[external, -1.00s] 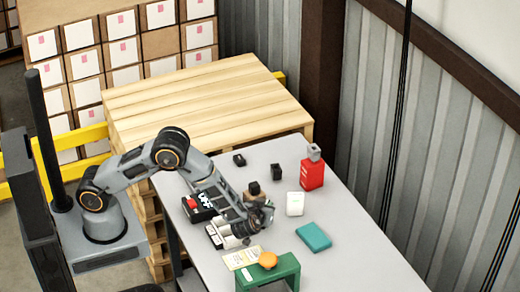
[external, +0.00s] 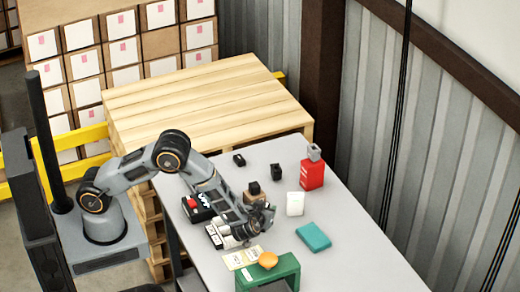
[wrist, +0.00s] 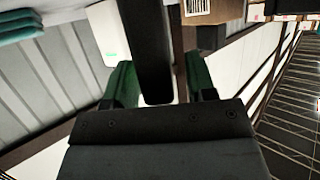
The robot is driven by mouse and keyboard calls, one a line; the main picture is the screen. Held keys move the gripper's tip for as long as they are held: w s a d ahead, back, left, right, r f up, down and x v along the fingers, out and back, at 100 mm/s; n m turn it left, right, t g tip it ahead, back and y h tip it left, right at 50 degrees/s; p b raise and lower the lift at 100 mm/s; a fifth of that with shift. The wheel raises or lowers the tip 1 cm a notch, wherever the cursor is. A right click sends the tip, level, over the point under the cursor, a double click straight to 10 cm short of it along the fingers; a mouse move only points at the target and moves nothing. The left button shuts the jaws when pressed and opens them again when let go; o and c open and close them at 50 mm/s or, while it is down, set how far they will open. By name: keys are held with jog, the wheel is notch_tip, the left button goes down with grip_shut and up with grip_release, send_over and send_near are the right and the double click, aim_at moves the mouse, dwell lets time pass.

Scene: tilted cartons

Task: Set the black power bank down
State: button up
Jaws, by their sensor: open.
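A long black block, which looks like the black power bank (wrist: 154,50), lies between the green fingers of my gripper (wrist: 160,82) in the wrist view. The fingers are open, with a gap showing between the block and the right finger. In the external view my gripper (external: 262,218) is low over the grey table (external: 350,262), beside a brown box. I cannot make out the power bank there, nor tell what it rests on.
A brown box (external: 250,197) with a small black block stands behind my gripper. A white item (external: 295,203) and a teal case (external: 313,237) lie to the right. A green stand (external: 285,270) with an orange thing (external: 268,260) is in front.

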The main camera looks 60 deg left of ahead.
jog(key=shift+r+p, duration=0.3)
jog(key=shift+r, duration=0.2)
jog(key=v, duration=1.2)
jog(key=w+a+r+m+t+h, duration=0.1)
jog(key=w+a+r+m+h, duration=0.15)
jog(key=r+h, duration=0.45)
jog(key=w+a+r+m+t+h, duration=0.1)
jog(key=a+r+m+h, duration=0.15)
jog(key=r+h, duration=0.45)
jog(key=s+a+m+g+y, duration=0.2)
jog(key=s+a+g, duration=0.2)
jog(key=s+a, duration=0.3)
jog(key=s+a+m+g+y, duration=0.1)
jog(key=s+a+g+y, duration=0.1)
jog(key=s+a, duration=0.6)
jog(key=s+g, duration=0.1)
jog(key=s, duration=0.6)
jog(key=shift+s+r+m+g+b, duration=0.2)
jog(key=shift+r+m+g+b, duration=0.1)
jog(key=shift+m+g, duration=0.1)
